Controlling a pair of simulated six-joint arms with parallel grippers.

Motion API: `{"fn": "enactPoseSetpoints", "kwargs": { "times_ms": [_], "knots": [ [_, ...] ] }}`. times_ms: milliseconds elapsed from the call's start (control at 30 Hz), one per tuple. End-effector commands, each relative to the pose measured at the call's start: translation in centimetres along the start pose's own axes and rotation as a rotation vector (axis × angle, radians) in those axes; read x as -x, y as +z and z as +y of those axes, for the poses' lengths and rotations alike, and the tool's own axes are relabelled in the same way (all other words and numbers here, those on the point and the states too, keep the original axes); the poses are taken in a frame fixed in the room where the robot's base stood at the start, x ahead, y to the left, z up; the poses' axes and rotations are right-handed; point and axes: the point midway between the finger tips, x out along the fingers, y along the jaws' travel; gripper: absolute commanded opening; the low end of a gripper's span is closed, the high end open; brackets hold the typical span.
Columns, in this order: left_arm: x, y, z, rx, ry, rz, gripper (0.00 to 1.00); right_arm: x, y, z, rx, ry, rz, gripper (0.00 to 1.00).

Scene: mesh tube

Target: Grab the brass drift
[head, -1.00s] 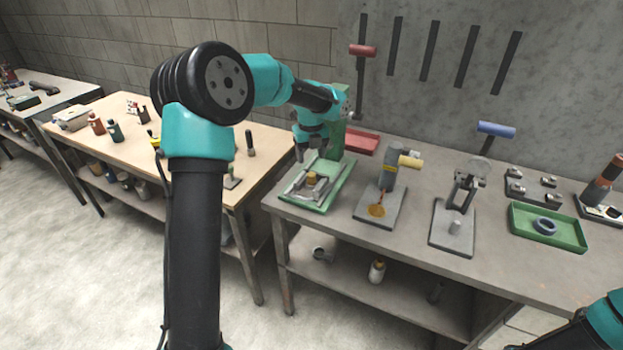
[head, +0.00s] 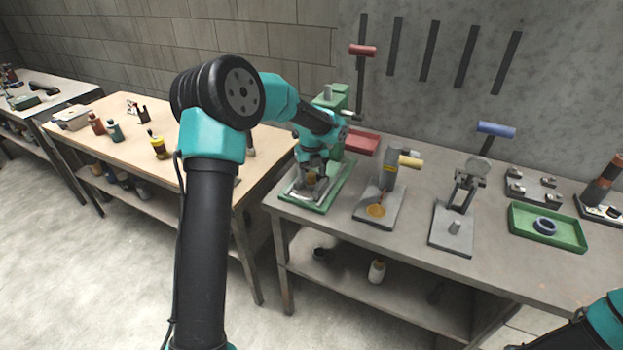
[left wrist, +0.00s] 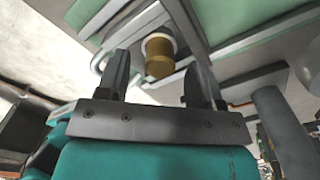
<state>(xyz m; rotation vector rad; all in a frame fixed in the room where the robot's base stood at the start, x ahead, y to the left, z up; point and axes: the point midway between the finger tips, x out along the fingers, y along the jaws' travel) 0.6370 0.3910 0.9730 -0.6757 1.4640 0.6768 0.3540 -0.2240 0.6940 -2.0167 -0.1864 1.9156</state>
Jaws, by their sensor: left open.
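The brass drift (left wrist: 160,57) shows in the left wrist view as a short brass cylinder with a pale collar, on a grey metal fixture. In the head view the drift (head: 312,180) is partly hidden by my left gripper (head: 311,184). The left gripper is open, its dark fingers pointing down just over the fixture. In the left wrist view the drift appears between the two fingers of the left gripper (left wrist: 162,70), with a gap on each side. Only a piece of my right arm shows at the lower right; its gripper is out of view.
A green tray with a ring (head: 575,239) lies farther right.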

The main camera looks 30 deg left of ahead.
Motion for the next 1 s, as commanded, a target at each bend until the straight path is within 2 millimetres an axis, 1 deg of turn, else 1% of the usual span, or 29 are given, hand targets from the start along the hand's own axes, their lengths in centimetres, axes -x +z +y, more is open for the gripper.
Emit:
{"fn": "enactPoseSetpoints", "kwargs": {
  "times_ms": [100, 533, 567, 1000],
  "knots": [
    [-0.54, 0.02, 0.01, 0.000, -0.001, 0.000, 0.61, 0.00, 0.00, 0.00, 0.000, 0.000, 0.000, 0.55],
    [-0.50, 0.02, 0.00, 0.000, -0.001, -0.001, 0.61, 0.00, 0.00, 0.00, 0.000, 0.000, 0.000, 0.55],
    [-0.50, 0.01, 0.00, 0.000, -0.001, -0.001, 0.59, 0.00, 0.00, 0.00, 0.000, 0.000, 0.000, 0.55],
    [-0.50, 0.01, 0.00, 0.000, -0.001, -0.001, 0.17, 0.00, 0.00, 0.00, 0.000, 0.000, 0.000, 0.55]
  ]
}}
